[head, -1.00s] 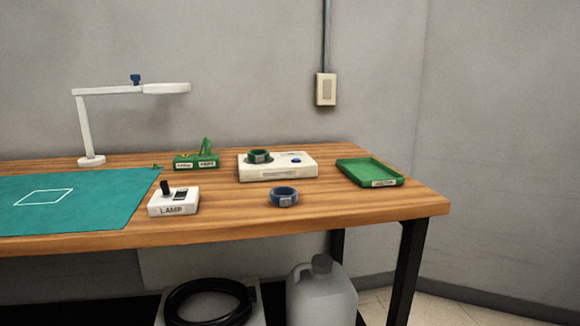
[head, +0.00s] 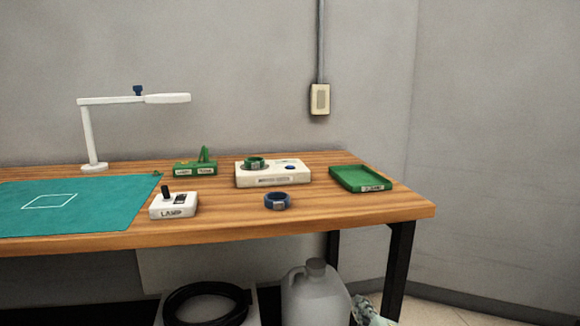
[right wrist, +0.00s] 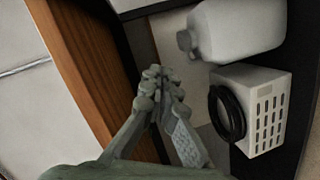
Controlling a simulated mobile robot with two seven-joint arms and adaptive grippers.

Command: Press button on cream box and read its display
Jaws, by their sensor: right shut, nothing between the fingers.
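The cream box (head: 262,181) sits on the table, with a green coil (head: 254,161) on its top left. A small blue button (head: 289,162) shows on its top right. A strip on its front face is too small to read. My right gripper (head: 366,312) is partly in the head view at the bottom edge, below and in front of the table, well away from the box. In the right wrist view its fingers (right wrist: 162,82) are shut and empty beside the table edge. My left gripper is not in view.
A blue coil (head: 277,202) lies in front of the box. A green tray (head: 362,186) stands right of it, a LAMP switch box (head: 173,211) and green holder (head: 195,169) left. Under the table (head: 330,212) are a jug (head: 315,300) and a black hose coil (head: 205,303).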

